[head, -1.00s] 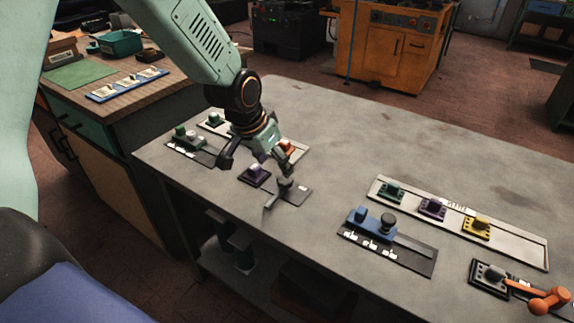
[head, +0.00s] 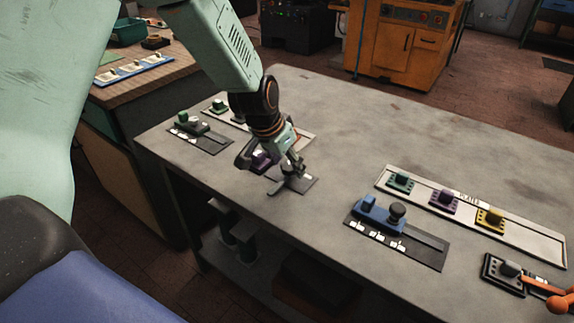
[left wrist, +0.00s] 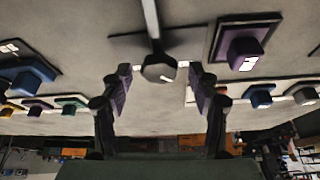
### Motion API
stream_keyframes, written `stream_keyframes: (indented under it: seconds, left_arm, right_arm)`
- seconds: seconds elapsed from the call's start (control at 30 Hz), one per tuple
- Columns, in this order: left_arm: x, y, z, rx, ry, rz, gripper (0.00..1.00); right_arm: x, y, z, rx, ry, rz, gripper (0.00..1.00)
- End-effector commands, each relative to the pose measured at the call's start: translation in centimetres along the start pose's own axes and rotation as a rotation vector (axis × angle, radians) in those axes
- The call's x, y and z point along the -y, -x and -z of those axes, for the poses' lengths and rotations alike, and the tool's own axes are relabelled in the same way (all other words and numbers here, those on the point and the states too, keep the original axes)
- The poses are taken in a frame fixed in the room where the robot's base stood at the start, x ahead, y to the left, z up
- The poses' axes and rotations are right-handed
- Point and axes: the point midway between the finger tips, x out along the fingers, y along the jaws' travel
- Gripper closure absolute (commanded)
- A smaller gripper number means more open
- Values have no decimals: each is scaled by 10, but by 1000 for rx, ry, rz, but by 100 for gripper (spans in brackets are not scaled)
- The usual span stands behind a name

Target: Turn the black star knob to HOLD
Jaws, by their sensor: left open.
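A dark grey-black knob (head: 292,182) with a long bar sits on a small dark plate (head: 306,184) near the table's front edge; I take it to be the star knob. In the left wrist view, a faceted knob head (left wrist: 158,68) with a bar running upward shows between my fingertips. My left gripper (head: 272,164) is open just over the knob, partly covering it. In the left wrist view, its two fingers (left wrist: 160,76) stand apart, one on each side of the knob head. I cannot read a HOLD mark. My right gripper is not in view.
Green-topped fixtures (head: 188,120) lie farther left. A blue slider unit (head: 376,216) with a dark round knob, a pale panel (head: 528,233) and an orange lever (head: 558,304) are at right. The table's middle is clear.

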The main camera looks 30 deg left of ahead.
Motion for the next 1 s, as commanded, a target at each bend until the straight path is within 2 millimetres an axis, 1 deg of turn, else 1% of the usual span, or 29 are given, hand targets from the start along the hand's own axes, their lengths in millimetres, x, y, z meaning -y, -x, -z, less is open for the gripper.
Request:
stream_keyframes:
  seconds: [0.27,0.9,0.97,1.0]
  left_arm:
    - [0,-1,2,-1,0,1,40]
    - [0,0,3,-2,0,1,94]
    - [0,0,3,-3,0,1,99]
    - [0,0,3,-3,0,2,100]
  right_arm:
    - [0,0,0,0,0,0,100]
    - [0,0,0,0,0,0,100]
    - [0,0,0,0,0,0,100]
    - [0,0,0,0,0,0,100]
